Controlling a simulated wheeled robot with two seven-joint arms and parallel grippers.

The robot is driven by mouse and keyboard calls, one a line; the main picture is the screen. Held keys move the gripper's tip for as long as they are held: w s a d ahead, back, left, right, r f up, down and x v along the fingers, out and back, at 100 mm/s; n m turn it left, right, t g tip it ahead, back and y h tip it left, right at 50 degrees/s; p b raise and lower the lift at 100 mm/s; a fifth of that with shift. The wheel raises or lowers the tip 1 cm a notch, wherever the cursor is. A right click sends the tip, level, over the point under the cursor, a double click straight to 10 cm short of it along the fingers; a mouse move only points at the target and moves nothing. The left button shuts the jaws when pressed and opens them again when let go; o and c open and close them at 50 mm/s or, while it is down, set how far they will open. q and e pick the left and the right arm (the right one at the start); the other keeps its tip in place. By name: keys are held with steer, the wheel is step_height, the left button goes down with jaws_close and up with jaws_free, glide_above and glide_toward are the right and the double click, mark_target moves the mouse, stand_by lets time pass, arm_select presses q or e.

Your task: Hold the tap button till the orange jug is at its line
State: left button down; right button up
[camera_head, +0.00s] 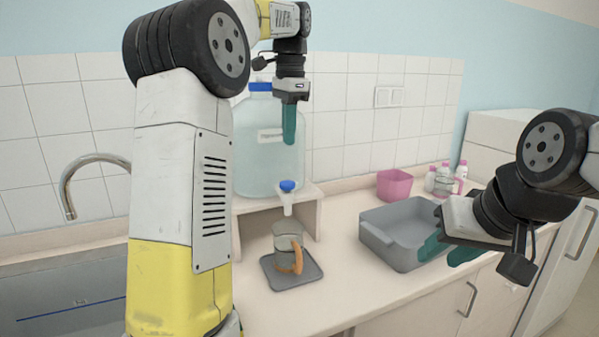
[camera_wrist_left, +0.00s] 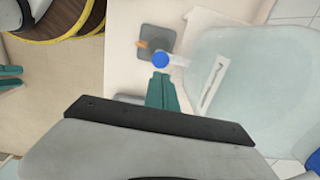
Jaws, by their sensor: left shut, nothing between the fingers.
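The orange-handled jug (camera_head: 287,244) stands upright on a grey mat (camera_head: 277,281) under the tap. I cannot make out its line or water level. The tap's blue button (camera_head: 287,186) sits on the front of a large clear water container (camera_head: 268,160). My left gripper (camera_head: 290,138) is shut and empty, pointing down above the button with a gap between. In the left wrist view the button (camera_wrist_left: 160,60) lies just beyond the fingertips (camera_wrist_left: 163,78), and the jug's orange handle (camera_wrist_left: 143,44) shows past it. My right gripper (camera_head: 447,250) is open and empty beside the grey basin.
The container stands on a raised pale stand (camera_head: 307,208). A grey basin (camera_head: 385,242), a pink tub (camera_head: 395,184) and several small bottles (camera_head: 442,182) are to the right. A sink with a faucet (camera_head: 68,190) is at left.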

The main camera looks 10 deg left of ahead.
mark_target(288, 183)
arm_select(q)
step_height(288, 183, down, 10)
steer(key=shift+a+r, duration=0.1)
steer(key=shift+a, duration=0.05)
stand_by(0.3)
